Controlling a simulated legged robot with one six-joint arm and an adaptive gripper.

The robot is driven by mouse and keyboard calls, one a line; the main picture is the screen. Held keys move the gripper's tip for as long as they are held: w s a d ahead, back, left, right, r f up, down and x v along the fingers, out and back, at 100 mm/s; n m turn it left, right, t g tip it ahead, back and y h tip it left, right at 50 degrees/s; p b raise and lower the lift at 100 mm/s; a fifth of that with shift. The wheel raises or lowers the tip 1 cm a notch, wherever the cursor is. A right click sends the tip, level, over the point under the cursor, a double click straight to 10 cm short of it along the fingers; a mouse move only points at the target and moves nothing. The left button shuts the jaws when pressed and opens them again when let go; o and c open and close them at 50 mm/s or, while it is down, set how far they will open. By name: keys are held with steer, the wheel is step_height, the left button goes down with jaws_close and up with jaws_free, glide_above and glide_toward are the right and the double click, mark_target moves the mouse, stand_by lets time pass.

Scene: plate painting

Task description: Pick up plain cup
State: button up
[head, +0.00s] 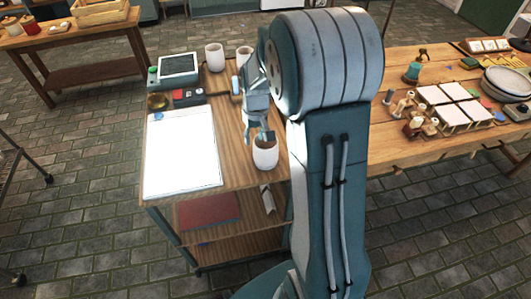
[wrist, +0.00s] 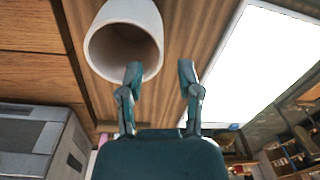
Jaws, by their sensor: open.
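A plain white cup (head: 265,155) stands upright near the front right edge of the small wooden cart top (head: 230,172). Two more white cups, the left one (head: 214,58) and the right one (head: 244,54), stand at the back of the cart; the right one is partly hidden by my arm. My gripper (head: 259,135) is open, just above and behind the near cup's rim. In the wrist view, a cup (wrist: 143,20) shows its open mouth at upper left. My left fingertip overlaps its rim; the right finger is clear of it, and nothing is between the fingers.
A white panel (head: 182,155) covers the cart's left side. Behind it are a screen device (head: 179,66), a brass bowl (head: 157,101) and small coloured blocks (head: 188,96). A longer table (head: 430,150) with white tiles, bottles and plates stands right, beyond my arm.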

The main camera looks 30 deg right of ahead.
mark_target(255, 158)
steer(key=f, duration=0.6)
steer(key=shift+s+a+f, duration=0.2)
steer(key=shift+a+f, duration=0.05)
jaws_close()
